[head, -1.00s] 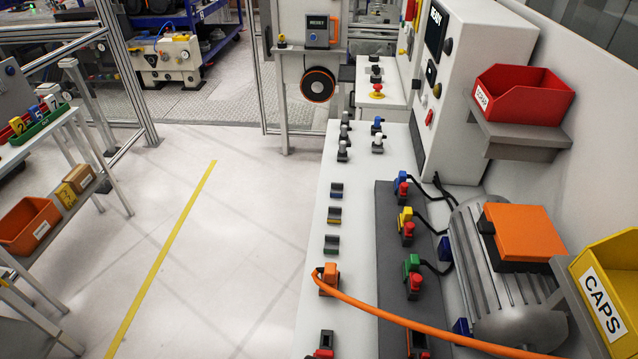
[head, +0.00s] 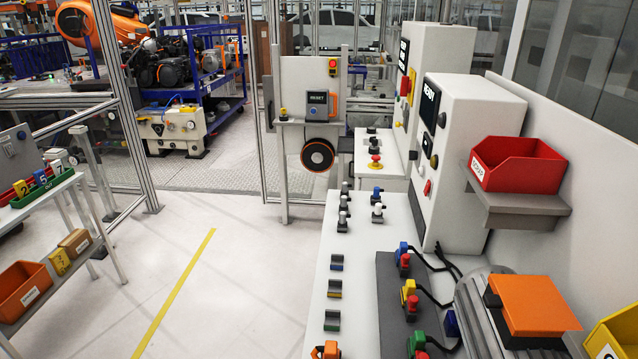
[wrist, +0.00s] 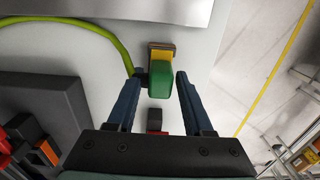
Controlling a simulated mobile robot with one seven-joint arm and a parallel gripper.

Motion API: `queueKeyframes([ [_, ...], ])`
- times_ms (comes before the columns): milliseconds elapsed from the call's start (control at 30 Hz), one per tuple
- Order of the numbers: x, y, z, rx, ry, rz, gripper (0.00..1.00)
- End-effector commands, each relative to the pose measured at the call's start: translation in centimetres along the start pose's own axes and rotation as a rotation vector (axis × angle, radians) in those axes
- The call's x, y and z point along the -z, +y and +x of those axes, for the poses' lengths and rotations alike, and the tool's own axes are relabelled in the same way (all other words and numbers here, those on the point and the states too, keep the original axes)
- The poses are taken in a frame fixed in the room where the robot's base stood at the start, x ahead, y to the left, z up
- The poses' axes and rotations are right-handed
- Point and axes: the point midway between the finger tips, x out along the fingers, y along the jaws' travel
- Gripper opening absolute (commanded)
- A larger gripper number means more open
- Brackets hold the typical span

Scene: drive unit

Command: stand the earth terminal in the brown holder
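The earth terminal (wrist: 161,77), a green block with a yellow part, shows in the wrist view between the fingers of my gripper (wrist: 159,78). Its green-yellow cable (wrist: 108,32) runs off to the left and passes behind the left finger. The fingers are apart, with a narrow gap on each side of the terminal, so my gripper looks open around it. The brown holder (wrist: 161,45) shows just beyond the terminal's yellow part. The terminal overlaps it in this view; I cannot tell how deep it sits. Neither gripper nor earth terminal is in the head view.
In the wrist view a dark piece with red (wrist: 154,120) lies below the terminal, and a dark block (wrist: 45,105) lies left. In the head view the bench (head: 318,310) carries several holders and coloured plugs beside a motor with an orange box (head: 533,305). Open floor lies left.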

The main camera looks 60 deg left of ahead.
Motion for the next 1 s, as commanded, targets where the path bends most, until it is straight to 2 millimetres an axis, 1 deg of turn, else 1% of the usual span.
queueKeyframes([
  [33,0.0,0.0,0.0,0.000,0.000,0.000,0.62],
  [67,0.0,0.0,0.0,0.000,0.000,0.000,0.67],
  [367,0.0,0.0,-0.1,0.000,0.000,0.000,0.67],
  [500,0.1,0.0,-0.9,0.000,0.002,0.000,0.67],
  [567,0.1,0.0,-1.6,-0.001,0.002,0.001,0.67],
  [667,0.1,0.1,-3.2,-0.001,0.004,0.002,0.67],
  [1000,0.1,0.1,-10.0,-0.001,0.005,0.001,0.67],
])
